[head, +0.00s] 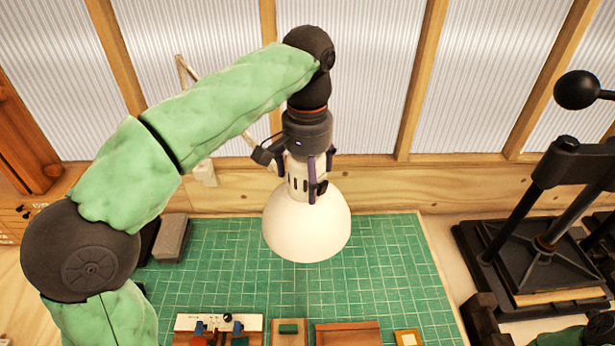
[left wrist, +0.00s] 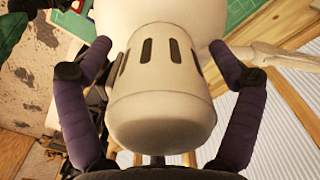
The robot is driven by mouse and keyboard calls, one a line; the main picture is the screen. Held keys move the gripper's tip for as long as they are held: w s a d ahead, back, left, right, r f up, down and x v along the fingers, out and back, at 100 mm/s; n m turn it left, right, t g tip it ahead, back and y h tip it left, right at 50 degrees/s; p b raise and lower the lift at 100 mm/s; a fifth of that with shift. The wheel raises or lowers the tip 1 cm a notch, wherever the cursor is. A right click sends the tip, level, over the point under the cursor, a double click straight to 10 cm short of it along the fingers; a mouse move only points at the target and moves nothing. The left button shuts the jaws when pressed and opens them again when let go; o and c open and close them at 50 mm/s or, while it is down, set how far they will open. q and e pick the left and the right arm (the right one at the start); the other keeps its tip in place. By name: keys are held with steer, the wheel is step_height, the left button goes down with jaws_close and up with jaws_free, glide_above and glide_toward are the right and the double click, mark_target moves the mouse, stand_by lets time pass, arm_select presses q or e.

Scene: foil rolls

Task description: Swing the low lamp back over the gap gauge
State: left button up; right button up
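The low lamp has a wide white shade (head: 307,228) and a pale slotted neck; it hangs above the green mat's back part. In the left wrist view its rounded housing (left wrist: 162,110) fills the middle. My left gripper (head: 307,190) points down from above, its purple fingers on either side of the housing. In the left wrist view narrow gaps show between the fingers (left wrist: 162,52) and the neck, so it looks open around it. A pale fixture with blue parts and a black knob (head: 250,324), probably the gap gauge, lies at the mat's front, partly cut off. My right gripper is not visible.
The green gridded mat (head: 390,265) is mostly clear. A grey block (head: 171,238) lies at its back left. Wooden pieces (head: 348,334) and a small framed square (head: 407,338) lie along its front. A black press (head: 540,235) stands at right. A ribbed window wall closes the back.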

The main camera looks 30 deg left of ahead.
arm_select(q)
steer(key=shift+s+f, duration=0.25)
steer(key=shift+f, duration=0.1)
steer(key=shift+w+f, duration=0.1)
steer(key=shift+w, duration=0.25)
steer(key=shift+c, duration=0.2)
steer(key=shift+s, duration=0.2)
steer(key=c, duration=1.6)
